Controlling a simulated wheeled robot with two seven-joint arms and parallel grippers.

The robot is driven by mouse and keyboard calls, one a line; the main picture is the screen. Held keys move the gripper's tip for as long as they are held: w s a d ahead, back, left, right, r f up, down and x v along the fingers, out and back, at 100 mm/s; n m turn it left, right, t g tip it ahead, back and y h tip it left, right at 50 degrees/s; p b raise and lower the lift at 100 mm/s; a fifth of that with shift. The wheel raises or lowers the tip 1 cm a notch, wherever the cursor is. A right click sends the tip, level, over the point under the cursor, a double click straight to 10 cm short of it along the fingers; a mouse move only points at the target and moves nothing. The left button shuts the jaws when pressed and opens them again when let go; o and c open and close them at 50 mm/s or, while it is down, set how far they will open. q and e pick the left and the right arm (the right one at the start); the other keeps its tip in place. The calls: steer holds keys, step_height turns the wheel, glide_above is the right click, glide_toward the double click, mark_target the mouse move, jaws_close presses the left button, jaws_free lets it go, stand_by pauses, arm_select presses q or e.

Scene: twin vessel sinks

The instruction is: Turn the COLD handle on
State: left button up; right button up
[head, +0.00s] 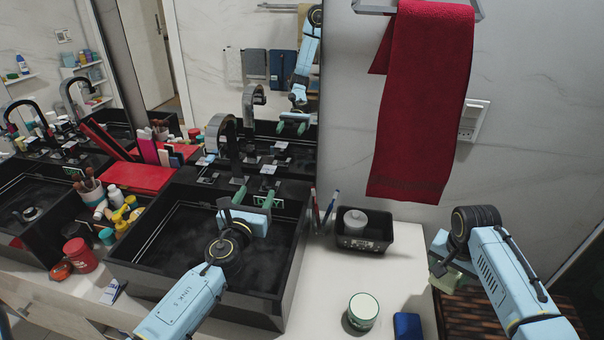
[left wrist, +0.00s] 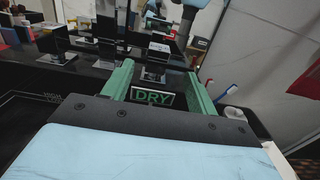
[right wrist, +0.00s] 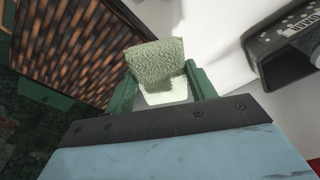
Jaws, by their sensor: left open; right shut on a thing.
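A black vessel sink (head: 287,248) with a dark curved faucet (head: 233,150) stands in the middle of the head view. Several small silver handles with labels sit behind its rim; I cannot read which one says COLD. My left gripper (head: 254,193) is open above the sink's back rim. In the left wrist view, its green fingers (left wrist: 160,85) stand either side of a small silver handle (left wrist: 153,76) behind a green DRY label (left wrist: 152,97); I cannot tell whether they touch it. My right gripper (right wrist: 165,90) is shut on a pale green spongy block (right wrist: 155,62).
A black tray (head: 380,241) with a white round item (head: 355,219) stands right of the sink. A red towel (head: 420,100) hangs above. Bottles and cups crowd between the two sinks.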

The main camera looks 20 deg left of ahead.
mark_target(270, 174)
arm_select(q)
steer(key=b+x, duration=0.2)
steer(key=x, duration=0.7)
steer(key=shift+w+a, duration=0.15)
steer(key=shift+w, duration=0.1)
arm_select(e)
step_height(270, 174, down, 2)
steer(key=shift+f, duration=0.1)
